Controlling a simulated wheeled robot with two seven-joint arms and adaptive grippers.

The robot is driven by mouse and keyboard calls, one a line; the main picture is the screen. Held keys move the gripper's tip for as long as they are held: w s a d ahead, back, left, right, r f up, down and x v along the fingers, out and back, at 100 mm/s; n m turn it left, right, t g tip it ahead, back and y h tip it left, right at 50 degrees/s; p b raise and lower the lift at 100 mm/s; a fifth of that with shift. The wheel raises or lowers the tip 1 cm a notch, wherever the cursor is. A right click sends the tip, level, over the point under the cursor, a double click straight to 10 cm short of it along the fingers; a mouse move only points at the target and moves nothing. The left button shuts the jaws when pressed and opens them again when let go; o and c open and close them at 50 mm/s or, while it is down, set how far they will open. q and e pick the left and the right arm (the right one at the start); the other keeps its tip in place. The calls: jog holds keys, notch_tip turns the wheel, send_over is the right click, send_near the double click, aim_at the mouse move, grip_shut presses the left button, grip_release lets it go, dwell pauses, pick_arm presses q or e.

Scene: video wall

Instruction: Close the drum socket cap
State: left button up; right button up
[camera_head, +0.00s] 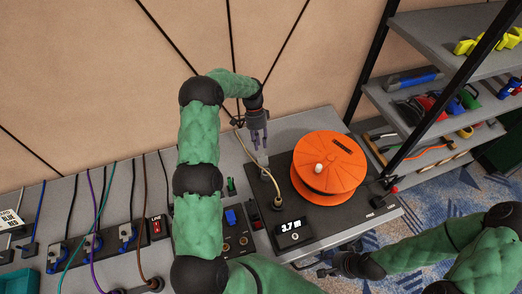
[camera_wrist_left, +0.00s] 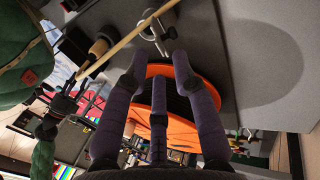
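The orange cable drum (camera_head: 328,160) lies flat on a dark base plate (camera_head: 285,229) at the right end of the bench, with a pale knob on top. Its orange disc (camera_wrist_left: 180,128) shows behind the fingers in the left wrist view. I cannot clearly make out the socket cap. My left gripper (camera_head: 259,141) is beyond and left of the drum, above a grey upright piece (camera_head: 262,158). Its purple fingers (camera_wrist_left: 157,66) are spread and empty, near a metal fitting (camera_wrist_left: 153,28). My right gripper (camera_head: 334,264) is by the bench's front edge; its fingers are unclear.
A tan cable (camera_head: 265,172) runs down past my left gripper to a plug on the plate. A small display (camera_head: 291,228) reads 3.7. Several sockets with cables line the left bench. Shelves (camera_head: 440,85) with tools stand at the right.

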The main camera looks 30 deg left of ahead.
aim_at(262, 158)
pick_arm(q)
jog(key=shift+x, duration=2.1)
jog(key=shift+s, duration=0.1)
jog(key=shift+r, duration=0.1)
grip_shut()
